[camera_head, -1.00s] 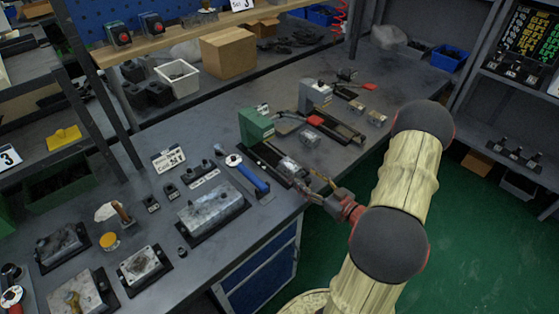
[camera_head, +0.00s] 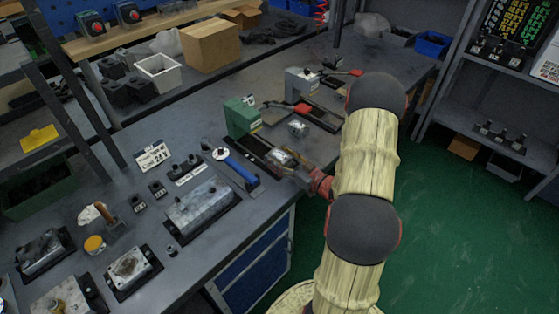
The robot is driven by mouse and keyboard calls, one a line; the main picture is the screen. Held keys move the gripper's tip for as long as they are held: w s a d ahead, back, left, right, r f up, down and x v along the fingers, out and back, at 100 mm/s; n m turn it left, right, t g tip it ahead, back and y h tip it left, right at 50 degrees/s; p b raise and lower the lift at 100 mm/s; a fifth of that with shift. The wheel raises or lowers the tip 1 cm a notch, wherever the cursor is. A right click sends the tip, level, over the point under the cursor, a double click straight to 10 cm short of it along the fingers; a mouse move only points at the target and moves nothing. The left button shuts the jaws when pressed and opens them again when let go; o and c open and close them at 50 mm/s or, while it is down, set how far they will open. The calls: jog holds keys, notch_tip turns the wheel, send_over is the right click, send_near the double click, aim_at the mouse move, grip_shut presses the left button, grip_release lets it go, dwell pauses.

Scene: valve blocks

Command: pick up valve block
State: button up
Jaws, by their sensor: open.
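A small grey metal valve block (camera_head: 282,157) sits on the dark rail of the green vise (camera_head: 243,117) near the bench's front edge. My gripper (camera_head: 290,162) is open, reaching in from the right, with its fingers at this block. The fingers overlap the block in view, so I cannot tell whether they touch it. A second small metal block (camera_head: 298,129) stands on the bench between the green vise and the grey vise (camera_head: 302,82), apart from my gripper. My forearm hides the bench's right front part.
A blue-handled tool (camera_head: 241,169) and a large metal block on a dark base (camera_head: 203,207) lie left of the green vise. More metal parts stand at front left. A cardboard box (camera_head: 211,45) and white bin (camera_head: 158,70) are at the back.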

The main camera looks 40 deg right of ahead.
jog(key=shift+c, duration=0.5)
grip_shut()
dwell(0.3)
